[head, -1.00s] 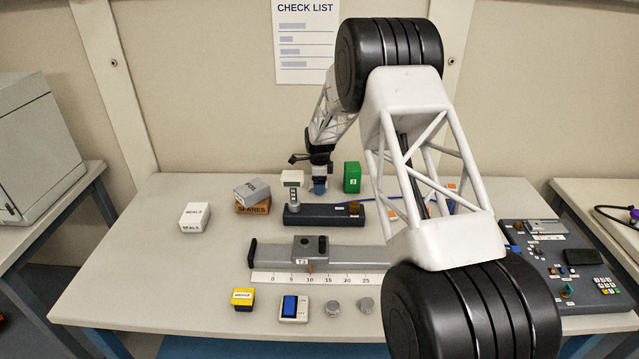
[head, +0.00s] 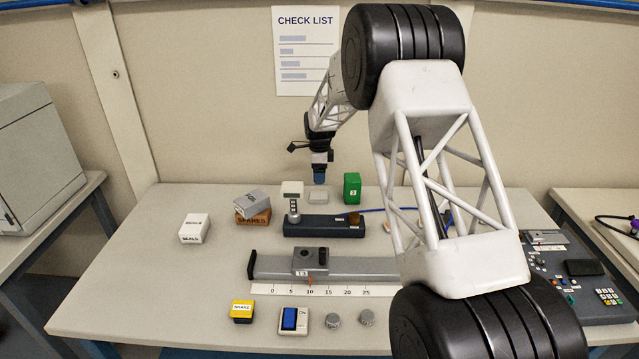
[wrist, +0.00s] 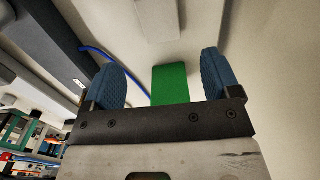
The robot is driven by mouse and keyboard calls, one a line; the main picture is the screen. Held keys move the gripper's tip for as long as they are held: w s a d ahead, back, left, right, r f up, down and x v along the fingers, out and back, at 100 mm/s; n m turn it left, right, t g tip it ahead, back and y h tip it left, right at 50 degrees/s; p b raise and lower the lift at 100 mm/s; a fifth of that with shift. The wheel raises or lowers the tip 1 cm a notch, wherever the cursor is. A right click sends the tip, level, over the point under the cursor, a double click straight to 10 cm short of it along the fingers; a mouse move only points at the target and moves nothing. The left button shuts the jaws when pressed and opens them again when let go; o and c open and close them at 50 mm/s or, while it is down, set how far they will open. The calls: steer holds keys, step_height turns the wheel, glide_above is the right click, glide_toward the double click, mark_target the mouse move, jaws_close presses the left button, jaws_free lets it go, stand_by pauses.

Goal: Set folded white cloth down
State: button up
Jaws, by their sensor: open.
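The folded white cloth (head: 318,196) lies flat on the bench, between the white-headed instrument and the green box. My gripper (head: 320,179) hangs just above the cloth, pointing down, apart from it. In the wrist view the two blue fingers of my gripper (wrist: 160,80) are spread wide with nothing held between them. A pale flat block at the top of the wrist view (wrist: 157,18) looks like the cloth, beyond the fingertips.
The green box (head: 352,188) stands close right of the cloth. The white-headed instrument (head: 292,190) stands close left. A dark rail block (head: 320,226) lies in front. Grey and orange boxes (head: 253,204) are further left. The bench's left front is bare.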

steer(key=shift+r, duration=1.45)
steer(key=s+d+r+n, duration=0.3)
steer(key=s+d+r, duration=0.3)
steer(key=s, duration=0.4)
steer(key=s+d+r+n+t, duration=0.1)
steer(key=s+d+r+n, duration=0.2)
steer(key=s+r, duration=0.7)
steer(key=s+d+r+n, duration=0.3)
steer(key=s+d+r, duration=0.25)
steer(key=s, duration=0.55)
steer(key=s+d+f+n, duration=0.1)
steer(key=s+d+n, duration=0.1)
steer(key=s, duration=0.9)
steer(key=s+d+f+n+t, duration=0.1)
steer(key=s+n, duration=0.3)
steer(key=s, duration=0.8)
steer(key=s+d+n, duration=0.2)
steer(key=s+d, duration=0.1)
steer(key=s, duration=0.9)
steer(key=shift+f+n+t, duration=0.3)
steer(key=shift+f+n, duration=0.1)
